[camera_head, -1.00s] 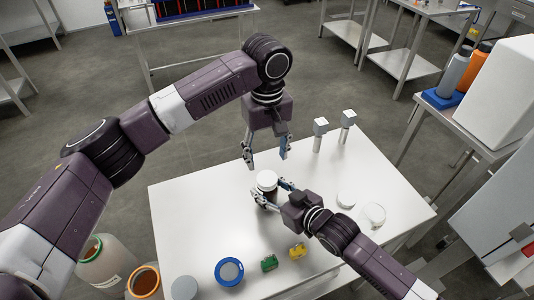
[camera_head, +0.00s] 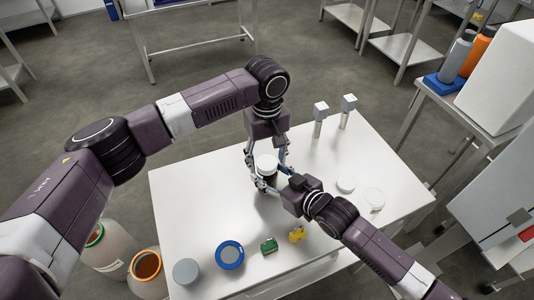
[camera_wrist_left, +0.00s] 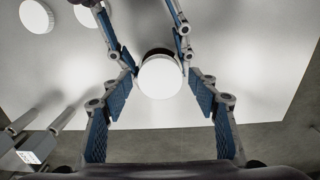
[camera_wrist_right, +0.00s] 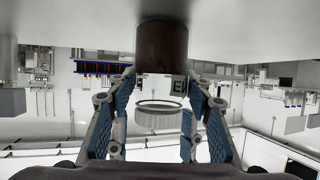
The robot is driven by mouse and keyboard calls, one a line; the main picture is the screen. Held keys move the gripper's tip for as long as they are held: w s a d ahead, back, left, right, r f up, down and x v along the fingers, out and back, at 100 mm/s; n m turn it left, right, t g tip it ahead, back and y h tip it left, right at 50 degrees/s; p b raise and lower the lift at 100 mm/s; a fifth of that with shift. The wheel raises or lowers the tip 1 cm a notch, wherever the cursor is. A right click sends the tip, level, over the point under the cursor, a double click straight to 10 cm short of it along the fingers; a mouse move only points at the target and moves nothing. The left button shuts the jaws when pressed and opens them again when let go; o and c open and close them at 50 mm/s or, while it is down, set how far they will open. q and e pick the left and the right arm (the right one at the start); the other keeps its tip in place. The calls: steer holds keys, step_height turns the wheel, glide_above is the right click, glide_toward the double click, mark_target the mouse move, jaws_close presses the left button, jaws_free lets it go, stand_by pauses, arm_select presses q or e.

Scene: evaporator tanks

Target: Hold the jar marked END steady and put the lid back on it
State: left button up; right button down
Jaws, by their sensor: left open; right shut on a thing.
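The brown jar (camera_wrist_right: 162,45) stands upright on the white table, with part of a label reading "E" and a cut-off letter in the right wrist view, which is upside down. My right gripper (camera_head: 272,184) is shut around the jar from the side. A round white lid (camera_wrist_left: 160,76) is at the jar's top; it also shows in the right wrist view (camera_wrist_right: 159,117). I cannot tell how firmly it is seated. My left gripper (camera_wrist_left: 160,83) points down from above, open, with one finger on each side of the lid and a visible gap to it.
The white table (camera_head: 185,215) also bears two white discs (camera_head: 345,185) (camera_head: 374,197), two posts with cube tops (camera_head: 320,112) (camera_head: 348,104), a blue-rimmed disc (camera_head: 230,255), a grey disc (camera_head: 187,271), and a green (camera_head: 269,246) and a yellow piece (camera_head: 297,235).

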arm_select(q)
steer(key=c, duration=1.2)
steer(key=m, duration=2.4)
steer(key=shift+m, duration=0.3)
steer(key=o, duration=1.3)
steer(key=shift+c, duration=0.2)
